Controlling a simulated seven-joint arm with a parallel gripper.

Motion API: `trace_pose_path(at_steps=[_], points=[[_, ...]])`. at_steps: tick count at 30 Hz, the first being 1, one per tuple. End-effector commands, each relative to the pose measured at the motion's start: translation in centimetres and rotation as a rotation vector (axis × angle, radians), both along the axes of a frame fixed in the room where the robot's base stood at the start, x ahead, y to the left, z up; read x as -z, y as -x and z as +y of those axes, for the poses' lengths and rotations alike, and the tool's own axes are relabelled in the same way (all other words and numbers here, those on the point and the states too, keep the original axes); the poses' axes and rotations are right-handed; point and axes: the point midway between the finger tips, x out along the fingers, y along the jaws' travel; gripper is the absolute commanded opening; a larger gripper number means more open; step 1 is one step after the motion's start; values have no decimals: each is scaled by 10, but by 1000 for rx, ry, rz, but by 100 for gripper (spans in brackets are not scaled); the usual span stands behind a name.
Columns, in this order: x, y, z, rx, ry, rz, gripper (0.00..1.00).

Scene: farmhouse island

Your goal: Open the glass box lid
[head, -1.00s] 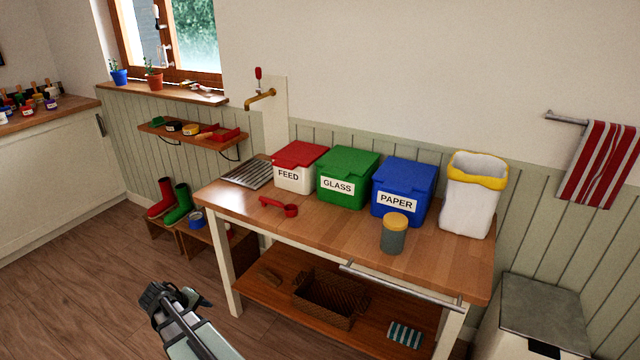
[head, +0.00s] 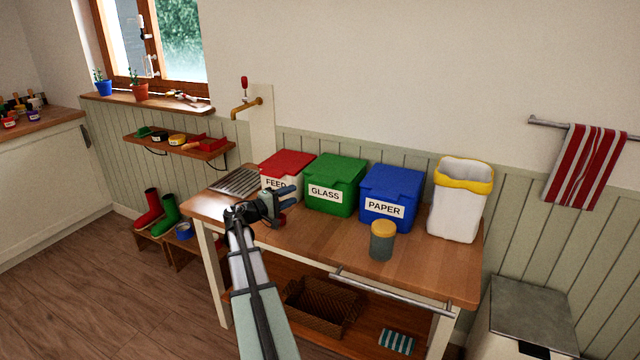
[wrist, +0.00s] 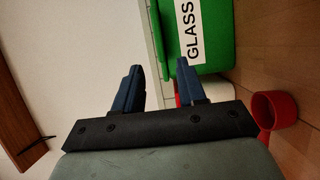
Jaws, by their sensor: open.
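The green box labelled GLASS (head: 331,186) stands on the wooden island top between the red-lidded FEED box and the blue PAPER box. Its green lid (head: 336,168) is closed. My gripper (head: 293,195) is open and empty, in front of the FEED box and just left of the glass box, covering part of the FEED label. In the wrist view my gripper (wrist: 155,75) has its two blue fingers apart. There the glass box (wrist: 215,35) shows sideways beyond the fingers, with its white label.
The FEED box (head: 287,164) and PAPER box (head: 391,191) flank the glass box. A red scoop (wrist: 275,108) lies close to my gripper. A grey jar with yellow lid (head: 382,242) and a white yellow-rimmed bin (head: 458,205) stand to the right. The front worktop (head: 330,235) is largely clear.

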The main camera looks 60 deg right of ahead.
Motion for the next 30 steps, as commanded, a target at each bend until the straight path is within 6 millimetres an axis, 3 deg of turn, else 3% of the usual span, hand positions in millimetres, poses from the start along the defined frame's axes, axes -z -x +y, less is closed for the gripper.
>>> trace_pose_path(at_steps=[8,24,30], points=[[-3,11,-25,6,8,6,40],[-2,45,-108,4,7,5,40],[-2,51,-124,3,7,5,40]])
